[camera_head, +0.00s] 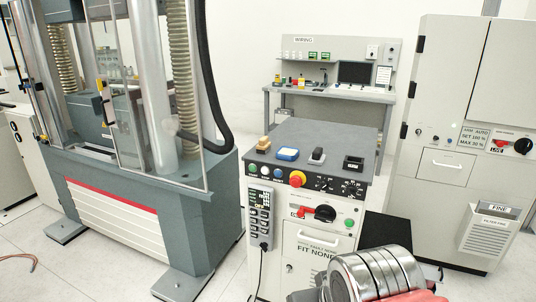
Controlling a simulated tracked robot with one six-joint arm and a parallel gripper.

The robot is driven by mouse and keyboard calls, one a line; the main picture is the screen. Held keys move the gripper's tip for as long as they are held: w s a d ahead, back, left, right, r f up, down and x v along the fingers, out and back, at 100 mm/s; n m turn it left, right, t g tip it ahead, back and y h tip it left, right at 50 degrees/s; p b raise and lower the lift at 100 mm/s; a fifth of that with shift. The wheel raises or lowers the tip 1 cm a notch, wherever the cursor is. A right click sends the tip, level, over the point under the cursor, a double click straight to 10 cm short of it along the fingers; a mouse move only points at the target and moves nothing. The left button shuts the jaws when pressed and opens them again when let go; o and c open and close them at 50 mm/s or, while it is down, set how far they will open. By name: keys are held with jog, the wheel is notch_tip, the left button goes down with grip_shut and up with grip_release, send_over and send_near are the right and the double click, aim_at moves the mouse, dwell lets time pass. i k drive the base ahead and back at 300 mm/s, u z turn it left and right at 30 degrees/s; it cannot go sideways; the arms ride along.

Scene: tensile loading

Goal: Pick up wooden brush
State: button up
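A small tan wooden block-like object (264,144), which looks like the wooden brush, rests on the dark grey top of the control console (318,138), near its left front corner. It is small in the picture and its bristles cannot be made out. Ringed metal and red parts of my arm show at the bottom right, in front of the console and below its top. The fingers of my gripper do not show, so I cannot see whether it is open or shut. The arm is well apart from the brush.
A blue pad (288,154), a dark-and-white item (317,155) and a black box (353,163) stand right of the brush. A red knob (297,179) sits on the console's front edge. The testing machine (140,200) stands left, a cabinet (455,130) right.

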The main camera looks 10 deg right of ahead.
aim_at(264, 146)
jog(key=k, duration=0.45)
jog(key=u, duration=0.3)
jog(key=i, duration=0.5)
jog(key=u, duration=0.5)
jog(key=i, duration=1.65)
jog(key=z, duration=0.45)
jog(key=i, duration=0.65)
jog(key=z, duration=0.35)
